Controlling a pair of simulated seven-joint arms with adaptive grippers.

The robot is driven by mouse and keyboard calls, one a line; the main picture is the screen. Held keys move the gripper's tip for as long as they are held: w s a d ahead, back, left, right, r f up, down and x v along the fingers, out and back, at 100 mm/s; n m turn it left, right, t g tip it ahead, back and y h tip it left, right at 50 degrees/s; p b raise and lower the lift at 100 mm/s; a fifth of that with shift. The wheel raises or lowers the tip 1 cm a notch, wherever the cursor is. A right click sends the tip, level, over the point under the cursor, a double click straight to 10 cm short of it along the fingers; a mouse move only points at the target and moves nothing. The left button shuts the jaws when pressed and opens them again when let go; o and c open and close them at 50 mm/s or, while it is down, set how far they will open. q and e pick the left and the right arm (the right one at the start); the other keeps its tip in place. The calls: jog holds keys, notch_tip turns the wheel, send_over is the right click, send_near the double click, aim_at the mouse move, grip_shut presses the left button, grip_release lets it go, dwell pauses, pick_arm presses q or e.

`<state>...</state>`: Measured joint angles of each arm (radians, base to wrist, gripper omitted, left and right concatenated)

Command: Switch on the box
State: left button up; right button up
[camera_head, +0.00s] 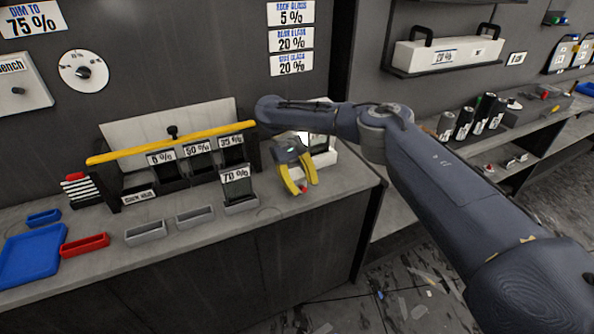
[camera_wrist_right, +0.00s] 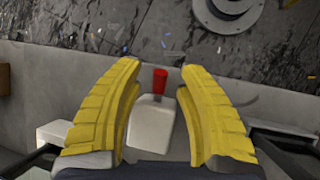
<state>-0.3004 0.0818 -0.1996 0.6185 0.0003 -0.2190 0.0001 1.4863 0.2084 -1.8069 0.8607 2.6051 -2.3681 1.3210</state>
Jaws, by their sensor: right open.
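A pale box (camera_head: 322,158) stands at the right end of the bench, partly hidden behind my right arm and gripper. In the right wrist view, a light grey block (camera_wrist_right: 152,122) with a red lever (camera_wrist_right: 160,80) lies between the yellow fingers of my right gripper (camera_wrist_right: 160,95). The fingers are open, one on each side, and I see no clear contact. In the head view, my right gripper (camera_head: 303,190) points down in front of the box, with a bit of red (camera_head: 304,188) between its fingertips. My left gripper is not in view.
Left of the gripper stand a 70 % sample holder (camera_head: 236,188) and a rack with a yellow bar (camera_head: 170,143). Grey trays (camera_head: 195,216), a red tray (camera_head: 85,245) and a blue tray (camera_head: 33,255) lie along the bench. A wall dial (camera_head: 84,72) is at upper left.

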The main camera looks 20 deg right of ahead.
jog(key=v, duration=1.1)
jog(key=shift+r, duration=0.15)
jog(key=shift+w+a, duration=0.1)
jog(key=shift+a, duration=0.05)
